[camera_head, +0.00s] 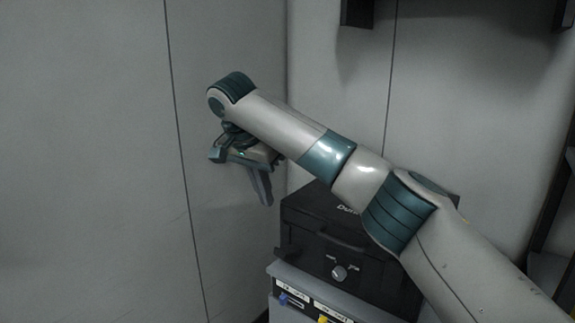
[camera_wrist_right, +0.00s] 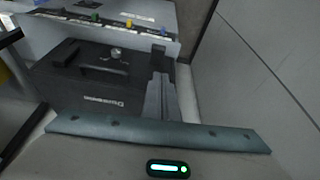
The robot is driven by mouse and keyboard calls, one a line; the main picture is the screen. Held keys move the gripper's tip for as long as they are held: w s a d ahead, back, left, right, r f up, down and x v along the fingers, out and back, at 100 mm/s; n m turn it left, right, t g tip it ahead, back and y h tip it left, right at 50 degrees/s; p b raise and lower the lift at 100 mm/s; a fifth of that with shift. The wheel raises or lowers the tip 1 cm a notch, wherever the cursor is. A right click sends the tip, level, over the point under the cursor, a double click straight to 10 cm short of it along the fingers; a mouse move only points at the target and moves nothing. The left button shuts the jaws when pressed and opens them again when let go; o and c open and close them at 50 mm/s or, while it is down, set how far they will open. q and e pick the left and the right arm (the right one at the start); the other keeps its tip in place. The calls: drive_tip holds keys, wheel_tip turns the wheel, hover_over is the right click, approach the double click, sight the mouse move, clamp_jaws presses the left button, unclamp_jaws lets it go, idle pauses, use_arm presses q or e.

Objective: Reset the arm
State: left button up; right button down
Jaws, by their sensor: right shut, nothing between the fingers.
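My right arm crosses the head view from the lower right, bent at a raised elbow. Its right gripper (camera_head: 265,195) hangs below the wrist, pointing down, in front of the wall corner and left of the black box. In the right wrist view the gripper (camera_wrist_right: 159,62) shows its fingers shut together with nothing between them. The black box's front and handle lie beside the fingers there. My left gripper is in neither view.
A black box (camera_head: 310,222) with a knob and handle stands on a grey unit (camera_head: 283,268) with labels and coloured pieces. The box also shows in the right wrist view (camera_wrist_right: 70,88). Grey walls (camera_head: 90,150) close in behind and left. A dark shelf (camera_head: 450,8) hangs above.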

drive_tip(key=s+a+f+n+g+y, duration=0.1)
drive_tip(key=s+f+n+y, duration=0.3)
drive_tip(key=f, duration=1.1)
drive_tip(key=s+a+f+n+g+y, duration=0.15)
drive_tip(key=s+f, duration=0.55)
drive_tip(key=f, duration=0.9)
drive_tip(key=s+d+f+n+t, duration=0.2)
drive_tip(key=s+d+f, duration=1.4)
drive_tip(key=s, duration=0.2)
drive_tip(key=s+d+h, duration=0.3)
drive_tip(key=s+d, duration=1.3)
drive_tip(key=s, duration=0.1)
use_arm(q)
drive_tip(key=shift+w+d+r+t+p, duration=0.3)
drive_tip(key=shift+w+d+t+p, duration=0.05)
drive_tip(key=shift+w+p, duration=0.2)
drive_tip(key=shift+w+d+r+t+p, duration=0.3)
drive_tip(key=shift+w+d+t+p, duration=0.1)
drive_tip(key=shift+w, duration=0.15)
use_arm(e)
drive_tip(key=a+f+t, duration=0.1)
drive_tip(key=f, duration=1.5)
drive_tip(key=w+a+f+n+t, duration=0.1)
drive_tip(key=a+f, duration=0.1)
drive_tip(key=f, duration=1.4)
drive_tip(key=shift+w+a+f+y, duration=0.2)
drive_tip(key=shift+w+y, duration=0.1)
drive_tip(key=shift+y, duration=0.15)
